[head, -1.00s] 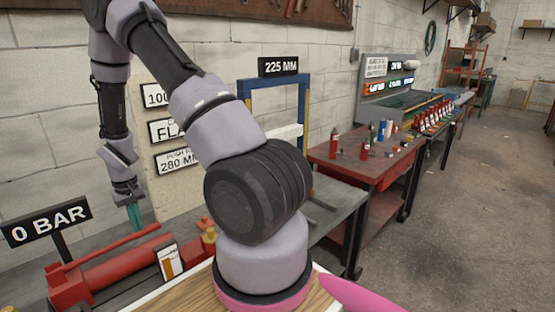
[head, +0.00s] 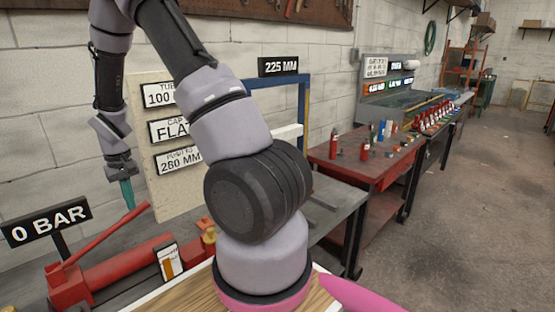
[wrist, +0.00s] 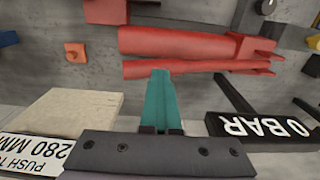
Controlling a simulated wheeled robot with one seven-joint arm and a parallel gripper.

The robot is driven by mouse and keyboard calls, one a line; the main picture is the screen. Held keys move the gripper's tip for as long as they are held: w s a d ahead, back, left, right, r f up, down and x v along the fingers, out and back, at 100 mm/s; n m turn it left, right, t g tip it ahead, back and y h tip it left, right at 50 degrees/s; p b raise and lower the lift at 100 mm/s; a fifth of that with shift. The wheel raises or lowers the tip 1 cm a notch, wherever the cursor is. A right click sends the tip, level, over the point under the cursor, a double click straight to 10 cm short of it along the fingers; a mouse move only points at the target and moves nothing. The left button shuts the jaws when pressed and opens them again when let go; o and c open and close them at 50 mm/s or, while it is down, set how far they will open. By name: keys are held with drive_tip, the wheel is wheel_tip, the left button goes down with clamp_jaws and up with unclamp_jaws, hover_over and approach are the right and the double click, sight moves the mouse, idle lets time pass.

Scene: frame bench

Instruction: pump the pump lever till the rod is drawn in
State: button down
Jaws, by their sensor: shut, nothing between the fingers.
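The red pump lever (head: 105,232) slopes up to the right from the red pump body (head: 125,270) at the lower left of the head view. My gripper (head: 129,205) has its teal fingers closed together, pointing down at the raised end of the lever. In the wrist view the closed fingers (wrist: 160,75) reach the edge of the lever (wrist: 205,67), with the pump body (wrist: 180,42) beyond it. I cannot tell if they touch. A sign above the pump reads 0 BAR (head: 45,222). I cannot make out the rod.
A board with signs (head: 148,100), one reading 280 MM, stands behind the pump. A blue frame (head: 303,100) stands under a 225 MM sign (head: 278,66). A red table (head: 375,168) with small items is farther right. The floor at right is clear.

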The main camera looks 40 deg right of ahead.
idle(0.5)
drive_tip(key=shift+r, duration=2.5)
drive_tip(key=shift+r, duration=0.1)
